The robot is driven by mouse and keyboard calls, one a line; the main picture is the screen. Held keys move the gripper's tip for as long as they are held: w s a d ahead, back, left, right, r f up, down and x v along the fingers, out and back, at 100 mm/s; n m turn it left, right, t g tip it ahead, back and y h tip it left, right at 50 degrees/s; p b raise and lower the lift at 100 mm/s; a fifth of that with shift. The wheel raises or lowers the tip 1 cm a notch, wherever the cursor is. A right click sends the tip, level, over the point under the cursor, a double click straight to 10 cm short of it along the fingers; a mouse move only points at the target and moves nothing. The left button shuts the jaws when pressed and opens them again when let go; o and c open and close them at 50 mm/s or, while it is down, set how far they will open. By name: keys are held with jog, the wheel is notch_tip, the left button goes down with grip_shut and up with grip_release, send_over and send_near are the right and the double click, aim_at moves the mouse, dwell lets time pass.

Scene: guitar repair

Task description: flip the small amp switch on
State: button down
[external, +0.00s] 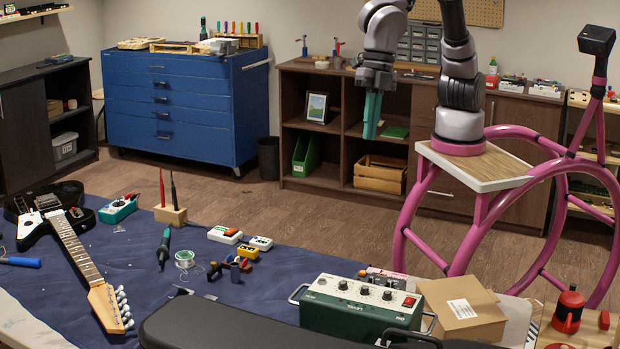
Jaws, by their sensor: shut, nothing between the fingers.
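The small amp (345,313) is a dark green box with a pale control panel on top. It stands on the near side of the blue-covered workbench, with side handles. Several dark knobs (364,291) line its panel. A small red part (409,302) sits at the panel's right end, near "ON" lettering; it may be the switch, but its position is too small to tell. My gripper (371,136) has teal fingers, pointing down and shut with nothing between them. It hangs in the air well above and apart from the amp, in front of the brown shelf in the picture.
A black case (240,328) lies in front of the amp, and a cardboard box (462,308) stands right of it. Small pedals (225,235), a solder spool (185,259) and an electric guitar (75,250) lie to the left on the blue cloth (125,262). Air above the amp is clear.

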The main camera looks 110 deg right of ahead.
jog(key=s+a+f+n, duration=0.1)
jog(key=a+f+n, duration=0.4)
jog(key=a+f, duration=0.5)
jog(key=n+g+h, duration=0.1)
jog(key=n, duration=0.2)
send_over(408, 301)
jog(key=s+d, duration=0.2)
notch_tip(408, 301, down, 6)
jog(key=shift+r, duration=0.2)
jog(key=f, duration=0.4)
jog(key=w+a+f, duration=0.1)
jog(key=f, duration=0.7)
jog(key=shift+w+a+f, duration=0.2)
jog(key=shift+f, duration=0.1)
jog(key=shift+w+a+f, duration=0.1)
jog(key=shift+f, duration=0.5)
jog(key=shift+f, duration=0.1)
